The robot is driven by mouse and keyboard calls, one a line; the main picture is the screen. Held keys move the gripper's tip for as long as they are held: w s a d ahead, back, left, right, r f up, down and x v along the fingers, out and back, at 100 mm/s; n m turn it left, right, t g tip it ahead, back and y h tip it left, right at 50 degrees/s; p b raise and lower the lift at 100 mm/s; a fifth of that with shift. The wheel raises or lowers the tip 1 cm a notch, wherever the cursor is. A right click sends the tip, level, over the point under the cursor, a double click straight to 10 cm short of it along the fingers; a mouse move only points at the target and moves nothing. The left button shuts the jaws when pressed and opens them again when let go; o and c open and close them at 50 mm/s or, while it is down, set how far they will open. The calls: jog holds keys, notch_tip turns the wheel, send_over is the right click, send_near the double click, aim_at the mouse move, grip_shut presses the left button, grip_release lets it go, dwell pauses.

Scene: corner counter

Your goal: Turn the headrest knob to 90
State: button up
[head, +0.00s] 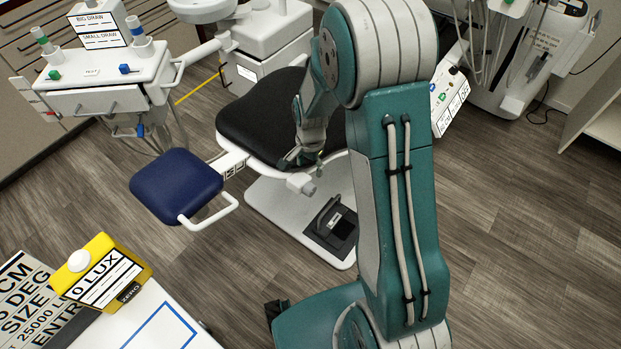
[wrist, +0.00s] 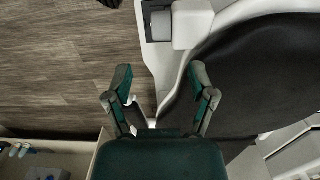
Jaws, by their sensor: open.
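The dark blue headrest (head: 177,187) sticks out from the left end of the black dental chair (head: 252,112), with a white bent bar (head: 212,210) at its side. A small labelled plate (head: 233,163) sits on the white stem between them. A white knob-like part (head: 303,183) is at the chair's near edge, close to my gripper (head: 306,160). In the wrist view, my gripper (wrist: 161,78) is open and empty, its fingers spread below a white rounded block (wrist: 193,24) and a grey part (wrist: 161,24). I cannot tell which part is the headrest knob, or read its setting.
A white instrument cart (head: 110,85) stands at the left. A yellow lux meter (head: 100,275) lies on a white surface at the lower left. A black foot pedal (head: 332,222) sits on the chair's base. Wooden floor (head: 510,220) is open at the right.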

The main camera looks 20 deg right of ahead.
aim_at(308, 187)
jog(key=shift+s+a, duration=0.15)
jog(key=shift+a, duration=0.2)
jog(key=shift+f, duration=0.35)
notch_tip(308, 187, down, 10)
jog(key=shift+f, duration=0.1)
jog(key=shift+c, duration=0.2)
jog(key=shift+d, duration=0.1)
grip_shut()
